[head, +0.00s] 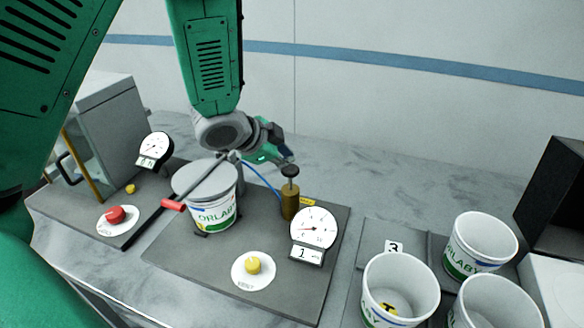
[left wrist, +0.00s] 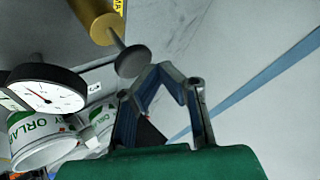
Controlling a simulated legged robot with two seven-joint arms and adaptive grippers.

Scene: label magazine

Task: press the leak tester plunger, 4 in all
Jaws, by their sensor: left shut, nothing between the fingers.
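The leak tester plunger has a dark round knob (head: 290,170) on a thin rod above a brass cylinder (head: 290,202). The knob stands up clear of the cylinder. In the left wrist view the knob (left wrist: 131,61) and brass cylinder (left wrist: 92,18) show beside the fingers. My left gripper (head: 287,153) is shut and empty, just behind and above the knob; its fingertips (left wrist: 163,68) look apart from the knob. The tester's round gauge (head: 313,226) stands in front, with a counter (head: 306,254) reading 1. A white cup (head: 212,213) sits under the tester's grey lid (head: 205,179). My right gripper is not in view.
A red-ended lever (head: 173,205) and a yellow knob (head: 253,265) are on the tester plate (head: 190,258). Another station with a red button (head: 115,215) stands left. White cups (head: 400,282) stand right, near a black box (head: 556,200). Bare bench lies behind the plunger.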

